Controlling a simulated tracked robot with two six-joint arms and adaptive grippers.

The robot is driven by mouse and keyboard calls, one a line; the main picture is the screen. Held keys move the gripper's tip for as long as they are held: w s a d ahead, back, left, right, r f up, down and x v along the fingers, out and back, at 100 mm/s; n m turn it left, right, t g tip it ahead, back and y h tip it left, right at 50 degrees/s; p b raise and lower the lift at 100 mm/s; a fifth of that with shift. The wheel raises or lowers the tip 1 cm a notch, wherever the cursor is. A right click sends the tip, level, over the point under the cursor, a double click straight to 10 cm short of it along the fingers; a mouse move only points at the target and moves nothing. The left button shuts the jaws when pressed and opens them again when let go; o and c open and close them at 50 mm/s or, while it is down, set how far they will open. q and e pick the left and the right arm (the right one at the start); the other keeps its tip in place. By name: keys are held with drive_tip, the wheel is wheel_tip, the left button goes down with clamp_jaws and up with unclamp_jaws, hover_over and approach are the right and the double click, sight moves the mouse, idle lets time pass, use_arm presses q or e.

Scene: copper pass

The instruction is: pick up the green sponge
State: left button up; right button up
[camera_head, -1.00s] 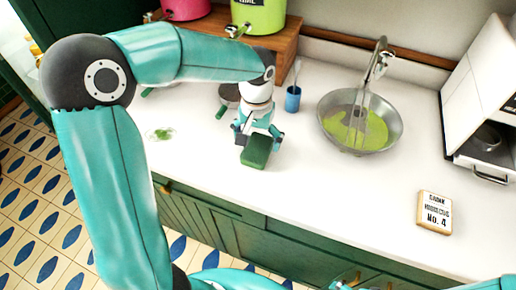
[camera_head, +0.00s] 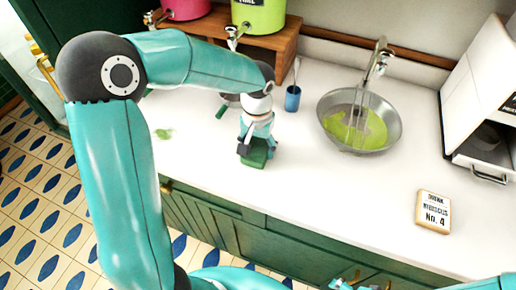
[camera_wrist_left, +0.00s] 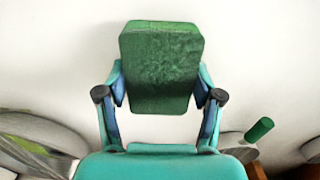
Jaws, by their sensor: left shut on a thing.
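The green sponge (camera_head: 256,158) is a dark green block on or just above the white counter; I cannot tell whether it touches the surface. My left gripper (camera_head: 256,146) is around it from above, shut on it. In the left wrist view the sponge (camera_wrist_left: 161,68) sits between the two fingers of the left gripper (camera_wrist_left: 160,92), with its lighter green edge at the top. My right gripper (camera_head: 358,284) shows only in part at the bottom edge of the head view, and its fingers are not clear.
A metal bowl (camera_head: 393,130) with green liquid stands under a tap at the back. A blue cup (camera_head: 292,98) is beside the wooden shelf (camera_head: 284,44). A sign (camera_head: 433,211) lies at the right. A green smear (camera_head: 164,134) marks the counter left of the sponge. The front middle is clear.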

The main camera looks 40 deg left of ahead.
sight(257, 147)
use_arm(q)
wheel_tip(257, 147, up, 20)
idle(0.6)
